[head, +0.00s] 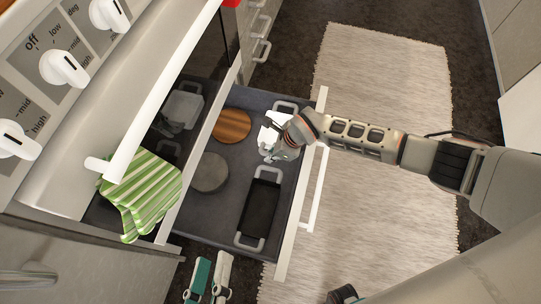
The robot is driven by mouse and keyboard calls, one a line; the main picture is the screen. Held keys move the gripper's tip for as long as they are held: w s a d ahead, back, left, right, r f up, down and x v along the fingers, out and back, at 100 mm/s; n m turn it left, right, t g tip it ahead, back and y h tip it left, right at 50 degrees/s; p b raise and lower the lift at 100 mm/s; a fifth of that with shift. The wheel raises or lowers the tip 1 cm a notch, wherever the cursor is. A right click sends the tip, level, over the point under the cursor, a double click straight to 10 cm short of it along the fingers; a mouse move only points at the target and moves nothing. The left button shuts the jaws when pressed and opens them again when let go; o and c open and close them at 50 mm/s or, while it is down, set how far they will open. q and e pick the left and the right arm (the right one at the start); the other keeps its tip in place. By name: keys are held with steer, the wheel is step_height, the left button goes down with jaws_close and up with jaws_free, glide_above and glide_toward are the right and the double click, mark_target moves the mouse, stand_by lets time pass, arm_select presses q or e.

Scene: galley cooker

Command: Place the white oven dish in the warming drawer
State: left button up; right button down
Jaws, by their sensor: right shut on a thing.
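My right gripper (272,148) is over the far right part of the open warming drawer (222,237), shut on the white oven dish (277,118). The gripper and wrist hide much of the dish; a white part and a pale loop handle show. I cannot tell whether it touches the drawer floor. My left gripper (212,272) is low at the bottom edge of the view, outside the drawer, its teal and white fingers apart with nothing between them.
The drawer also holds a black dish (260,208) with pale handles, a round brown board (232,126) and a grey disc (209,172). A green striped towel (145,192) hangs on the oven handle (165,95). A pale rug (372,220) lies on the floor.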

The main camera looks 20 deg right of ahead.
steer(key=shift+s+f, duration=0.25)
steer(key=shift+f, duration=0.8)
steer(key=shift+w, duration=0.2)
steer(key=shift+w+r, duration=0.1)
steer(key=shift+r, duration=0.2)
steer(key=shift+f, duration=0.65)
arm_select(q)
steer(key=shift+d+n, duration=0.15)
steer(key=shift+n, duration=0.25)
arm_select(e)
steer(key=c, duration=2.1)
jaws_free()
steer(key=shift+s+f, duration=0.1)
steer(key=shift+s, duration=0.1)
arm_select(q)
steer(key=shift+f, duration=0.1)
